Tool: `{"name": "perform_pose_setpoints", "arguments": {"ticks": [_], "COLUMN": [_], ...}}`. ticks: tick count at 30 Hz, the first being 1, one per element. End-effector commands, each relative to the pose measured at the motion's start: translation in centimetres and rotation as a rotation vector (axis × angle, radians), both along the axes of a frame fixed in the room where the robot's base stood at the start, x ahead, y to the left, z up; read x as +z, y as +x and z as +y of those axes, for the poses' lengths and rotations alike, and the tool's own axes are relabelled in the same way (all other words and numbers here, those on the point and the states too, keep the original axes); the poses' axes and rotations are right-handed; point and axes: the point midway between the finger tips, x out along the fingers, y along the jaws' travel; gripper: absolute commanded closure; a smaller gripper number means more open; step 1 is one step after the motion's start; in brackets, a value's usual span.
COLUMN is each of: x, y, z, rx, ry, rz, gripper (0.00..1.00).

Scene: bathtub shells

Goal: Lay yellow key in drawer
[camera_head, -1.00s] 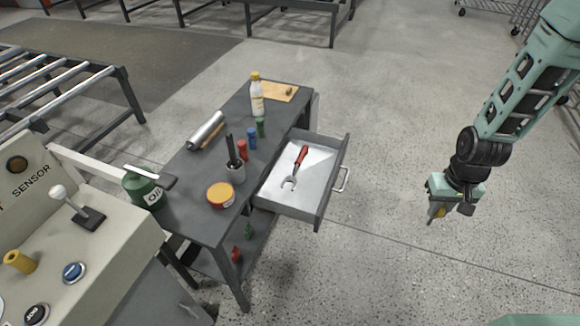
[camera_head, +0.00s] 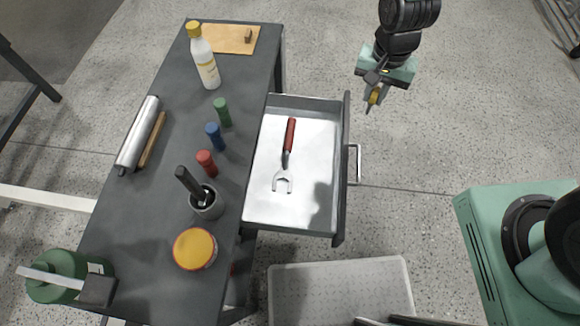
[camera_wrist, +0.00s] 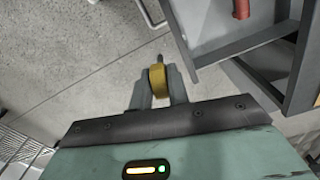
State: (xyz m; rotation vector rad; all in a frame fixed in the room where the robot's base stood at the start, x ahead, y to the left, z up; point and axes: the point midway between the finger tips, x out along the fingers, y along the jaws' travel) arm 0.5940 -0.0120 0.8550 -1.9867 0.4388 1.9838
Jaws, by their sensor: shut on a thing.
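My gripper (camera_head: 373,98) is shut on the yellow key (camera_head: 376,95), to the right of the open drawer and above the floor. In the wrist view the yellow key (camera_wrist: 158,80) shows as a thick yellow piece between the fingers, with a dark tip sticking out beyond them. The drawer (camera_head: 262,212) is pulled out from the dark table's right side. A red-handled fork-ended tool (camera_head: 288,150) lies inside it, with bare floor around it. The drawer also shows at the top right of the wrist view (camera_wrist: 225,40).
The dark table (camera_head: 150,200) holds a bottle (camera_head: 204,58), green, blue and red cylinders, a roll (camera_head: 138,135), a cup (camera_head: 207,205) and a yellow-lidded tin (camera_head: 195,249). A drawer handle (camera_head: 354,165) juts out rightward. A pale speckled slab (camera_head: 340,290) is below the drawer.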

Motion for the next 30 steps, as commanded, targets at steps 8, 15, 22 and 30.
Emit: {"name": "perform_pose_setpoints", "arguments": {"ticks": [8,15,22,30], "x": [-4.4,-5.2,-7.7,-11.2], "y": [-3.4,-5.8,-6.3,-6.2], "z": [8.1,11.4,11.9,11.9], "rx": [-0.330,-0.510,-0.551,-0.549], "ry": [0.004,0.005,0.000,0.003], "rz": [-0.005,-0.001,0.003,0.001], "gripper": [1.00,1.00,1.00,1.00]}}
